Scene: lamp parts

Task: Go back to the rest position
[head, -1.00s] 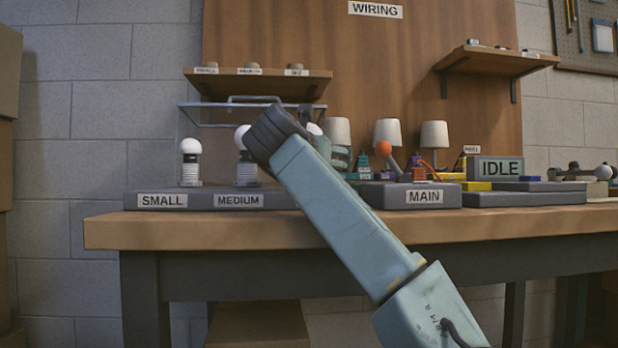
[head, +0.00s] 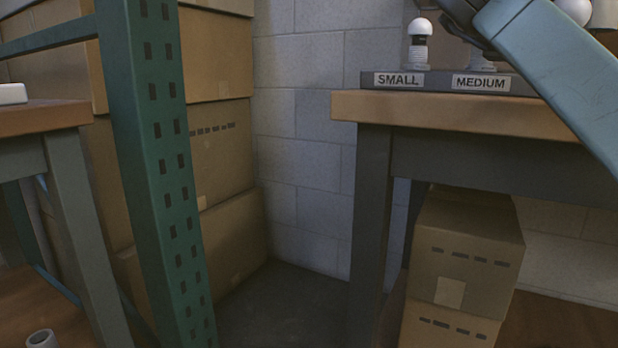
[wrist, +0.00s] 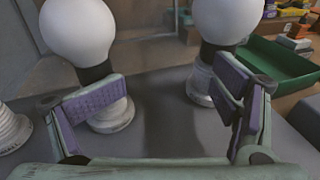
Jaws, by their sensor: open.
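My gripper (wrist: 172,100) is open in the wrist view, its two purple-padded fingers spread apart with nothing held between them. A white round bulb (wrist: 78,28) with a dark collar stands on a pale base (wrist: 112,116) behind the left finger, which partly hides it. A second bulb (wrist: 228,18) stands on another base (wrist: 199,86) behind the right finger. I cannot tell whether a finger touches either one. In the head view my arm crosses the upper right corner, and the fingers are not clearly visible there.
In the head view the workbench edge (head: 470,112) is at right, with the small bulb (head: 419,28) on its grey plinth. Cardboard boxes (head: 466,238) sit below. A green rack post (head: 160,170) stands at left. A green tray (wrist: 272,62) lies right in the wrist view.

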